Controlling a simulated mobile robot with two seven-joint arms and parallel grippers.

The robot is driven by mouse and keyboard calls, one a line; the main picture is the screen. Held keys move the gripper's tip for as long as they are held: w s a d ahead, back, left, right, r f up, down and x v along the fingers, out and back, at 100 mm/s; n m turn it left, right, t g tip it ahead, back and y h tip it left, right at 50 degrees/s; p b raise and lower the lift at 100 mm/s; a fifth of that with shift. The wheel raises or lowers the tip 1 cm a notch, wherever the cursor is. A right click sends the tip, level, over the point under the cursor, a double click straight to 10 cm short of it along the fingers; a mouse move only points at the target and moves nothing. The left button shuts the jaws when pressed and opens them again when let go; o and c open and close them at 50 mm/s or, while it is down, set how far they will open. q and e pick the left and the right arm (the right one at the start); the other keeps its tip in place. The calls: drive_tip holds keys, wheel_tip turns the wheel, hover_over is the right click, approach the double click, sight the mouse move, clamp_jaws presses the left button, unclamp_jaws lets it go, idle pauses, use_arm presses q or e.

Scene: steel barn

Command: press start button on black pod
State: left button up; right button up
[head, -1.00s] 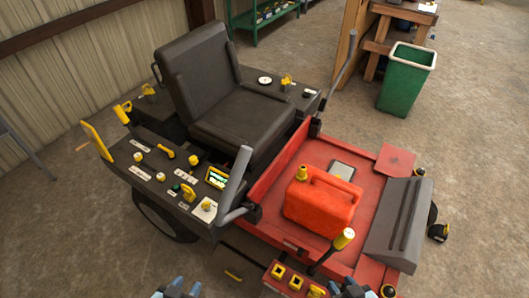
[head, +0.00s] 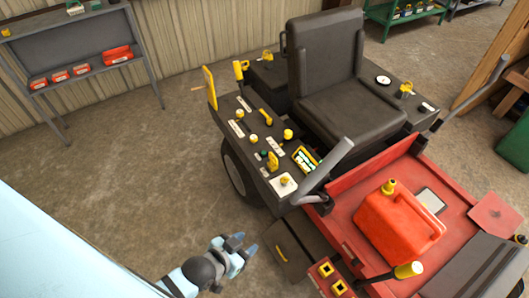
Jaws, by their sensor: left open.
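The black pod (head: 243,150) is the dark side console on the left of the ride-on mower's seat. Its top carries yellow knobs and levers, white labels, a small lit display (head: 305,158) and a small dark green button (head: 264,154). The labels are too small to read, so I cannot tell which control is the start button. My left gripper (head: 245,244) is open and empty at the bottom, in front of and apart from the pod. My right gripper is out of view.
The black seat (head: 330,75) stands beyond the pod. A grey lever (head: 325,170) rises at the pod's near right end. A red fuel can (head: 400,228) sits on the red deck. A grey shelf (head: 75,45) stands at the back left. Floor left of the mower is clear.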

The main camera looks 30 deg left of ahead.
use_arm(q)
clamp_jaws()
idle(1.9)
